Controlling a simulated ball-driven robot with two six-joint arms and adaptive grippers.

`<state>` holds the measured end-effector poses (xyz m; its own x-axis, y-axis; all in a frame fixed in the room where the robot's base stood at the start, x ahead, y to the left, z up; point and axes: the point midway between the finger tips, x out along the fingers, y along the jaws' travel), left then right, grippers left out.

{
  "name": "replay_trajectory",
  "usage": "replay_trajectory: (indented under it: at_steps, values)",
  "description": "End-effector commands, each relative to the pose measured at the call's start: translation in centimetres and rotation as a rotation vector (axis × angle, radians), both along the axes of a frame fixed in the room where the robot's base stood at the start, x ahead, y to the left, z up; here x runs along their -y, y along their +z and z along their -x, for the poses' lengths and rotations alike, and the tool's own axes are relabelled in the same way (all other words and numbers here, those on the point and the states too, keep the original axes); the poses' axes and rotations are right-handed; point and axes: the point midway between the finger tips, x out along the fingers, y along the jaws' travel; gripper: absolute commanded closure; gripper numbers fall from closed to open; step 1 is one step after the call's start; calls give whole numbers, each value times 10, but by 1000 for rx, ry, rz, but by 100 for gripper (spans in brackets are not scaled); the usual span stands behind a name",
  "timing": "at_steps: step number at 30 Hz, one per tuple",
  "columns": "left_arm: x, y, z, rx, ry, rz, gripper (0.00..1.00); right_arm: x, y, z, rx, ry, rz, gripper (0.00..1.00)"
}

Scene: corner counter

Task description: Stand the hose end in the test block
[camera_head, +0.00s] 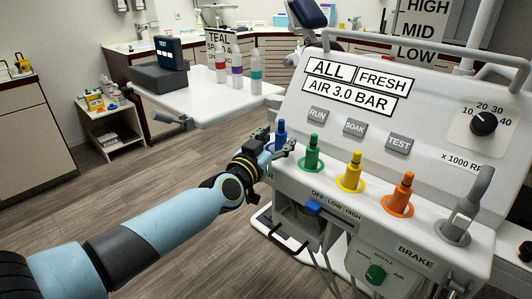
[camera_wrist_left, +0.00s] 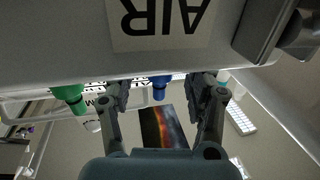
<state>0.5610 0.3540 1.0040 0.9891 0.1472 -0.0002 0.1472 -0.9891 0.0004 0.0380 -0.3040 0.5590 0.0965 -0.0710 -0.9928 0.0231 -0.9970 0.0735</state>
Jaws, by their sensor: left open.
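A row of coloured hose ends stands upright in matching collars on the white unit: blue (camera_head: 280,134), green (camera_head: 311,152), yellow (camera_head: 353,174) and orange (camera_head: 401,195). Which one the task means is not marked. My left gripper (camera_head: 277,142) is open at the blue hose end. In the left wrist view, the blue piece (camera_wrist_left: 160,84) shows between the spread fingers (camera_wrist_left: 162,92), and the green one (camera_wrist_left: 68,94) is off to the left. I cannot tell whether a finger touches blue. A dark block marked TEST (camera_head: 168,54) sits on a dark grey box (camera_head: 160,77). My right gripper is out of view.
The white side tray (camera_head: 205,103) carries the grey box and several bottles (camera_head: 238,69). A grey handle (camera_head: 468,204) stands at the unit's right end. Hoses hang below the unit's front edge. Open floor (camera_head: 85,180) lies to the left.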

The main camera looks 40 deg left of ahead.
Motion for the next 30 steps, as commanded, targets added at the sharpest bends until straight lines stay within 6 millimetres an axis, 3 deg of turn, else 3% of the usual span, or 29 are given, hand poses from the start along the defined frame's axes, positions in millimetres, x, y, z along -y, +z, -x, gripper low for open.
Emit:
replay_trajectory:
  at_steps: [6,16,28,30]
  values:
    - [-3,-1,-21,0,1,-1,45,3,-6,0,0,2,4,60]
    - [-4,0,-24,0,0,-1,46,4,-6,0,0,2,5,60]
    - [-4,0,-24,0,0,-1,99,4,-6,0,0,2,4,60]
    - [-4,0,-24,0,0,-1,100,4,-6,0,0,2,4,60]
